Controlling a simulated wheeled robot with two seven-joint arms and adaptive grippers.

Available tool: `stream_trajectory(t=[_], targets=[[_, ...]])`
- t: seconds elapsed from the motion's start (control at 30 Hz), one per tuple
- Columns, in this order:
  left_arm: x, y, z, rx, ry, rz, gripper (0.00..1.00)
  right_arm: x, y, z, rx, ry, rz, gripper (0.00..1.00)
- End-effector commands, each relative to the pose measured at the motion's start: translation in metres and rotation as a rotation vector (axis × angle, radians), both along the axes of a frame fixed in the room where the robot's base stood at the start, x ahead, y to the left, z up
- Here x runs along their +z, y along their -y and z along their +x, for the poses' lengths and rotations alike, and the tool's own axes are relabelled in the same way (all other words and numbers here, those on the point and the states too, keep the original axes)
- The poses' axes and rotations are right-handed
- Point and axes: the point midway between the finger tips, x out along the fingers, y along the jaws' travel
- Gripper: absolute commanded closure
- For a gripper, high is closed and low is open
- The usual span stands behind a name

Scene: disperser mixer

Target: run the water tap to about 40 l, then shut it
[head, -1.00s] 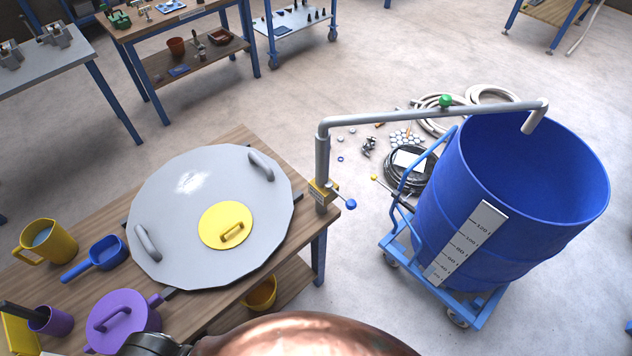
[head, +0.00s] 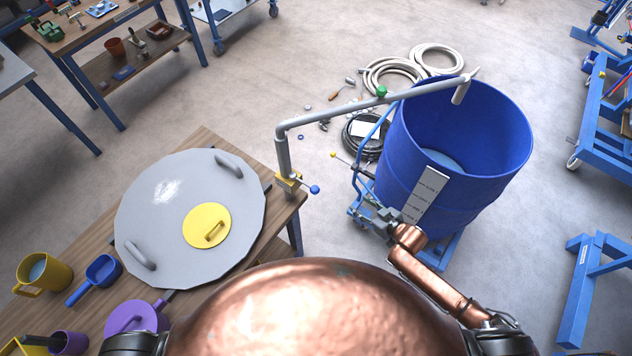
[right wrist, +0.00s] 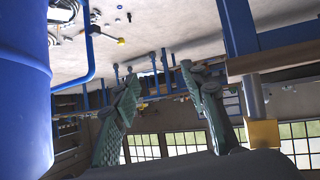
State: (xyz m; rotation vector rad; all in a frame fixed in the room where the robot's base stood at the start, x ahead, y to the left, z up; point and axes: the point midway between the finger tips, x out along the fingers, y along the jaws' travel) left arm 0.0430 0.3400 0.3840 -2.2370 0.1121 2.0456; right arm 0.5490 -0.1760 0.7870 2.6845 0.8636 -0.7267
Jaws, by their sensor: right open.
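The water tap is a grey pipe (head: 340,112) with a yellow valve block (head: 288,181) at the table's edge. Its lever ends in a blue ball (head: 314,189), pointing right. The spout (head: 461,92) hangs over the blue drum (head: 412,150). A paler surface (head: 445,160), apparently water, shows low inside; I cannot make out a stream. The scale (head: 427,192) is partly visible, its lower end hidden by my arm. My right gripper (head: 372,213) is open and empty beside the drum, right of the lever. The right wrist view shows its spread fingers (right wrist: 164,92). My left gripper is not in view.
The wooden table (head: 185,148) bears a large grey lid (head: 155,205). The drum's blue trolley handle (head: 372,137) stands close to my right gripper. Hoses (head: 392,75) lie behind the drum. Open floor lies between table and trolley.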

Motion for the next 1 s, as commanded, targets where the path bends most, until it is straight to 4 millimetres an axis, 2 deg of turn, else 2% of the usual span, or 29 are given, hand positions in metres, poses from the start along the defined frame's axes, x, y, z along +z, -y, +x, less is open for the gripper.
stream_trajectory(t=[0.03, 0.1, 0.2, 0.3, 0.4, 0.47, 0.8, 1.0], targets=[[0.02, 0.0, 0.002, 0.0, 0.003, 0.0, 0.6, 0.057, -0.026, -0.003, 0.066, 0.034, 0.026, 0.6], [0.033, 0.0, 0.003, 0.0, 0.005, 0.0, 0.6, 0.108, -0.057, -0.015, 0.142, 0.053, 0.068, 0.6], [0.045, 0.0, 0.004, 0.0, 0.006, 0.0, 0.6, 0.161, -0.09, -0.037, 0.228, 0.065, 0.113, 0.6], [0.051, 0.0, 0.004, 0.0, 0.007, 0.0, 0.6, 0.19, -0.109, -0.054, 0.28, 0.065, 0.141, 0.6], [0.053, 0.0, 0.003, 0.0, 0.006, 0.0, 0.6, 0.202, -0.119, -0.062, 0.304, 0.064, 0.155, 0.6], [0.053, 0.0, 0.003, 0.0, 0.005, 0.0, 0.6, 0.202, -0.124, -0.061, 0.308, 0.064, 0.159, 0.6], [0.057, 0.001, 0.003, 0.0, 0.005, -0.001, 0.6, 0.183, -0.162, -0.033, 0.308, 0.066, 0.159, 0.6], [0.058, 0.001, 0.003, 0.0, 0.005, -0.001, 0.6, 0.175, -0.175, -0.023, 0.307, 0.066, 0.158, 0.6]])
